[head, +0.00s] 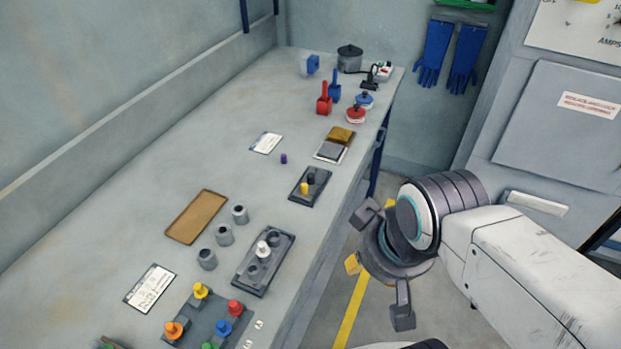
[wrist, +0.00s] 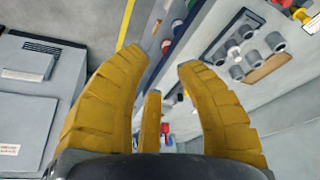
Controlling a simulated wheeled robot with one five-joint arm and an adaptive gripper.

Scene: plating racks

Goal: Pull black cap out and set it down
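A small black cap (head: 312,178) sits in a dark rack (head: 322,189) near the right edge of the bench in the head view. A yellow cap (head: 304,188) stands in the same rack in front of it. My gripper (head: 380,265) is to the right of the bench edge, over the floor, well apart from the rack. In the wrist view its yellow fingers (wrist: 162,60) are spread wide with nothing between them. I cannot make out the black cap clearly in the wrist view, where the fingers block part of the bench.
A purple cap (head: 283,158) stands alone behind the rack. A larger rack (head: 250,285), grey cups (head: 224,235), a brown tray (head: 190,232) and a rack of coloured caps (head: 190,315) lie nearer. Red and blue tools (head: 324,105) stand farther back. The bench's left side is largely clear.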

